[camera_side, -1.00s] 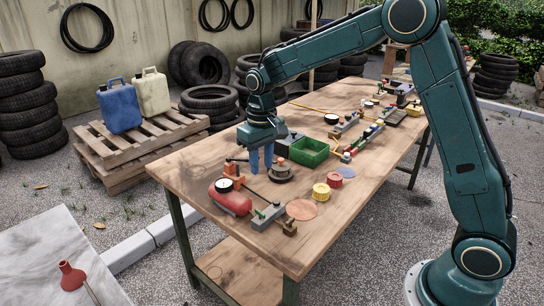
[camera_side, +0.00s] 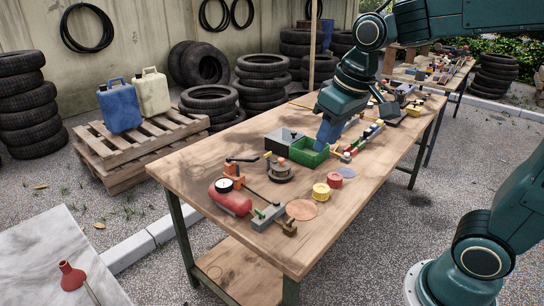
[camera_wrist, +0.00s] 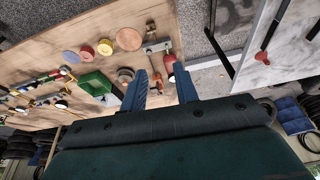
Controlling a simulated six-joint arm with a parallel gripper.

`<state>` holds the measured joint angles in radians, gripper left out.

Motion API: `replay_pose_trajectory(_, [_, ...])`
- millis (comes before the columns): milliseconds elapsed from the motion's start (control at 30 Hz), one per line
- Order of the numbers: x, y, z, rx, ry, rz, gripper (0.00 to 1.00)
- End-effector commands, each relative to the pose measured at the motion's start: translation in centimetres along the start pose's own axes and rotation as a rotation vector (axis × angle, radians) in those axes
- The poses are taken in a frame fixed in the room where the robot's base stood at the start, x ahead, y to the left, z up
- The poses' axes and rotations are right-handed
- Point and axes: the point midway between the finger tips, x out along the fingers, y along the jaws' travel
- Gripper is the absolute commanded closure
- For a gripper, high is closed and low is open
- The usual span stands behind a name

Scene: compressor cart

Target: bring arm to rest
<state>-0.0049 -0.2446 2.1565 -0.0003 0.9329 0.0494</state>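My gripper (camera_side: 328,133) has blue fingers and hangs above the workbench, close to the green bin in the side view. In the wrist view the two fingers of my gripper (camera_wrist: 160,90) stand apart with nothing between them, so it is open and empty. The wooden workbench (camera_side: 180,165) lies below. The green bin (camera_side: 308,153) is partly covered by the fingers in the side view; it also shows in the wrist view (camera_wrist: 95,82).
A red cylinder with a gauge (camera_side: 232,200), a yellow roll (camera_side: 321,191), a red roll (camera_side: 335,180) and a round metal part (camera_side: 279,172) stand on the bench. Several small fittings line its far part. A pallet (camera_side: 150,140) with two jerrycans stands behind on the left.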

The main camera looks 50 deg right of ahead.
Motion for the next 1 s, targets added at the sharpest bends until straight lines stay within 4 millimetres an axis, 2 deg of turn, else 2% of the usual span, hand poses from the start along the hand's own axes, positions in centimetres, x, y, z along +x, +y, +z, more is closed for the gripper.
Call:
replay_pose_trajectory(300, [-2.4, 0.4, 5.8, -0.020, 0.095, -0.003, 0.70])
replay_pose_trajectory(600, [-2.8, 0.6, 10.6, -0.038, 0.171, -0.003, 0.70])
replay_pose_trajectory(800, [-2.7, 0.7, 12.0, -0.044, 0.194, -0.003, 0.70])
replay_pose_trajectory(1000, [-2.7, 0.7, 12.2, -0.045, 0.195, -0.003, 0.70])
